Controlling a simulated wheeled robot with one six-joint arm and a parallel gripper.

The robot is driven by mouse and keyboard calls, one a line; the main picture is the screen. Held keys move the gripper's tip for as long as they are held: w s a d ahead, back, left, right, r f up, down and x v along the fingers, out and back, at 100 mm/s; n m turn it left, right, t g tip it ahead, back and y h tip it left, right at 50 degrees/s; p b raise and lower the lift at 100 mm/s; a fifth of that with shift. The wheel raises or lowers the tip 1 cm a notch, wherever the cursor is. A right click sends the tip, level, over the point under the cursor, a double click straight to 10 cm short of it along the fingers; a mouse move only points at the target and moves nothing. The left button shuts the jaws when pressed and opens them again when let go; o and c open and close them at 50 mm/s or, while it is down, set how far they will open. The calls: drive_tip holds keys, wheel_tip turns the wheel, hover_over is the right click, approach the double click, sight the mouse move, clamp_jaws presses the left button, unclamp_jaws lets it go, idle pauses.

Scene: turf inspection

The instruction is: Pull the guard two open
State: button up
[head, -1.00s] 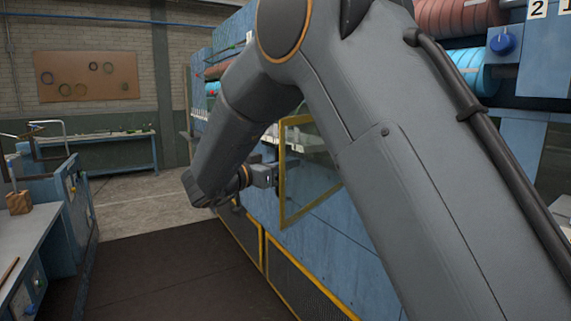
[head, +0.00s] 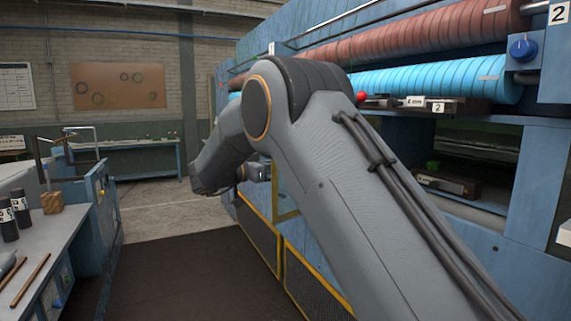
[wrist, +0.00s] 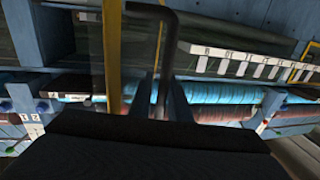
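The guard (head: 287,202) is a clear panel in a yellow frame on the blue machine. In the head view my arm hides most of it, and only a lower corner shows. It stands out from the machine's face at an angle. In the wrist view its yellow frame bar (wrist: 112,50) runs upright left of a dark bent handle (wrist: 167,45). My gripper (wrist: 162,100) has a finger on each side of this handle and appears shut on it. In the head view my gripper (head: 258,172) shows only in part, beside the frame.
Lower yellow-edged mesh panels (head: 305,285) line the dark floor mat (head: 175,270). A workbench (head: 45,235) stands left; the aisle between is clear.

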drive_tip(key=b+v, duration=0.3)
drive_tip(key=v, duration=0.4)
drive_tip(key=shift+s+a, duration=0.2)
drive_tip(key=shift+a, duration=0.15)
